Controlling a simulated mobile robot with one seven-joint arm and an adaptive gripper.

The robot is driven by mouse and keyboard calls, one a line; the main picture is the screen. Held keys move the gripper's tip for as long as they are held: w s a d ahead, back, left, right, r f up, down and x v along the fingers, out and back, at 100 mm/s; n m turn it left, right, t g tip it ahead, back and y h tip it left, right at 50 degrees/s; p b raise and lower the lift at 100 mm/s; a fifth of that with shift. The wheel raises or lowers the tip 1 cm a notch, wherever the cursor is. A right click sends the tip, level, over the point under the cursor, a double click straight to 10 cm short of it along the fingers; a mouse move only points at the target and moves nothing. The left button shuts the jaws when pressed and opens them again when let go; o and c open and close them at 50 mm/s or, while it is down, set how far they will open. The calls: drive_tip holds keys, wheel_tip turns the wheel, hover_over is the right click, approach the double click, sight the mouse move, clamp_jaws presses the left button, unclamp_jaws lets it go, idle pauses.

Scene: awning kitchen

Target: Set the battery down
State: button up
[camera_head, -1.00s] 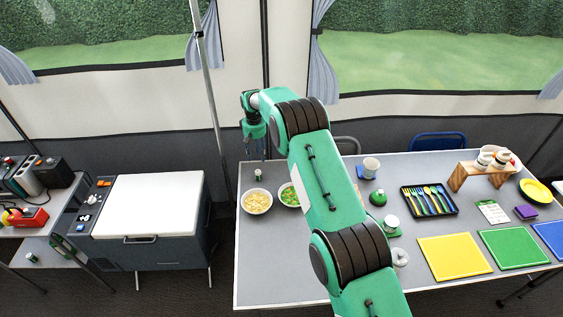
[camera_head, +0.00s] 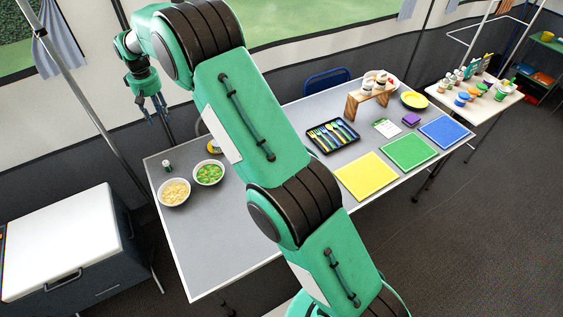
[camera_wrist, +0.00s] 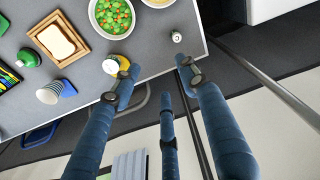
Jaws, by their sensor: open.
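The battery (camera_head: 167,167) is a small cylinder with a dark green body and a pale top. It stands upright on the grey table (camera_head: 185,240) near its far left corner, behind the two bowls. In the wrist view the battery (camera_wrist: 177,37) is close to the table edge, with its pale end toward the camera. My gripper (camera_head: 152,112) is open and empty, raised above and beyond the table's far left edge. In the wrist view its blue fingers (camera_wrist: 158,75) are spread, apart from the battery.
A bowl of pale food (camera_head: 174,192) and a bowl of green and orange vegetables (camera_head: 209,174) stand near the battery. A yellow and white round item (camera_wrist: 116,66) shows beside one finger. A cutlery tray (camera_head: 333,136) and coloured boards (camera_head: 366,177) lie right. A pole (camera_head: 90,110) stands left.

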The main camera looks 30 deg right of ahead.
drive_tip(key=s+d+r+m+t, duration=0.1)
drive_tip(key=s+d+r, duration=0.3)
drive_tip(key=s+r, duration=0.45)
drive_tip(key=s+d+r+t, duration=0.1)
drive_tip(key=s+d+r, duration=0.3)
drive_tip(key=s+r, duration=0.5)
drive_tip(key=s+d+r+m, duration=0.1)
drive_tip(key=s+d+r, duration=0.3)
drive_tip(key=s+r, duration=0.5)
drive_tip(key=s+d+f+t, duration=0.1)
drive_tip(key=s+d, duration=0.1)
drive_tip(key=s, duration=0.9)
drive_tip(key=s+d+f+m, duration=0.1)
drive_tip(key=s+d+f, duration=0.1)
drive_tip(key=s, duration=0.9)
drive_tip(key=s+d+f+t, duration=0.1)
drive_tip(key=s+d, duration=0.1)
drive_tip(key=s, duration=0.9)
drive_tip(key=shift+s+d+f+m+t, duration=0.25)
drive_tip(key=shift+d+m+t, duration=0.05)
drive_tip(key=shift+d, duration=0.1)
